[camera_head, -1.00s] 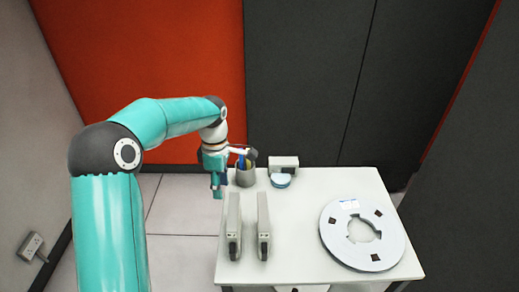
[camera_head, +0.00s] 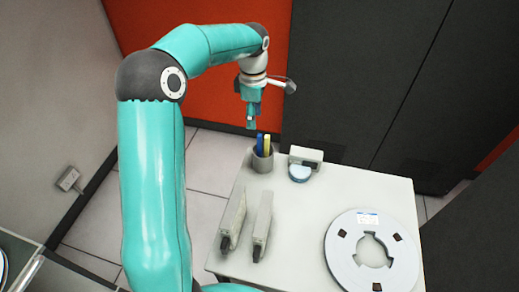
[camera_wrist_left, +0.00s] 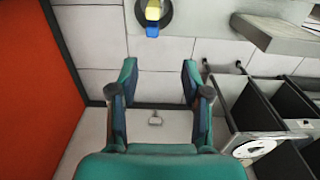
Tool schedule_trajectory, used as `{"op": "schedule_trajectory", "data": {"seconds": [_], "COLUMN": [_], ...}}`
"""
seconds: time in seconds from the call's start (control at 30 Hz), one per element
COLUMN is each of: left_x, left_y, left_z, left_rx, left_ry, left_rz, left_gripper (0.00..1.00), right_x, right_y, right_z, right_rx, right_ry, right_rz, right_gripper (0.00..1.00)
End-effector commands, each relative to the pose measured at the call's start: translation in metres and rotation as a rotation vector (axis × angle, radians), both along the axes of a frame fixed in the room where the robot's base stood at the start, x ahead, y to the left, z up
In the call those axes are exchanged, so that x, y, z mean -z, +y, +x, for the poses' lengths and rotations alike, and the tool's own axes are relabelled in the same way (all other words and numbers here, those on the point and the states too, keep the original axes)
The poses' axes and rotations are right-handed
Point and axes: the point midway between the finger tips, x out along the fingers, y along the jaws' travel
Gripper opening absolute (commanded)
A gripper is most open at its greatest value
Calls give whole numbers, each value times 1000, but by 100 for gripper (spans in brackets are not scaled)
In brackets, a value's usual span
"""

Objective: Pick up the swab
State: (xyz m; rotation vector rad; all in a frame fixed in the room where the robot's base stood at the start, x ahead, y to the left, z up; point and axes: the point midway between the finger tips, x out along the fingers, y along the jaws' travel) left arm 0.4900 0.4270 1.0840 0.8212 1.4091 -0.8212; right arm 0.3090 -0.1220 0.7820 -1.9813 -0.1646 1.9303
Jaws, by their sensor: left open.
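A grey cup (camera_head: 262,161) stands at the back left corner of the white table and holds a yellow item (camera_head: 267,145) and a blue item (camera_head: 259,144) upright. I cannot tell which of them is the swab. In the left wrist view, the yellow item (camera_wrist_left: 153,10), the blue item (camera_wrist_left: 152,31) and the dark cup rim (camera_wrist_left: 168,22) show at the top edge, beyond the fingertips. My left gripper (camera_head: 251,121) is open and empty, pointing down above and slightly left of the cup. Its spread fingers show in the left wrist view (camera_wrist_left: 159,72). My right gripper is out of view.
Two upright narrow cases (camera_head: 262,225) stand on the left half of the white table (camera_head: 305,235). A large grey reel (camera_head: 343,262) lies at the right. Dark panels rise behind.

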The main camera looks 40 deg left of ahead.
Motion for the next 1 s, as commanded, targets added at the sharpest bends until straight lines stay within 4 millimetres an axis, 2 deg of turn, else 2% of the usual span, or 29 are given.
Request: {"op": "schedule_trajectory", "data": {"seconds": [0.1, 0.3, 0.57, 0.67, 0.83, 1.0], "left_x": [29, 62, 77, 87, 115, 125], "left_y": [-4, -5, -7, -7, -8, -8], "left_z": [3, 5, 8, 10, 15, 15], "left_rx": [7, 13, 14, 14, 13, 13], "left_ry": [6, 3, 1, 3, 3, 0], "left_rz": [-2, -1, 0, -1, -1, 0], "left_gripper": [48, 48, 48, 48, 48, 48], "right_x": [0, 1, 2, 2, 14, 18], "right_y": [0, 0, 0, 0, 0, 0], "right_z": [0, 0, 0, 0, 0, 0], "right_rx": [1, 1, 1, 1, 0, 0], "right_ry": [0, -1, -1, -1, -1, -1], "right_rz": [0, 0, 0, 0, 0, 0], "right_gripper": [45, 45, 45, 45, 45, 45]}}
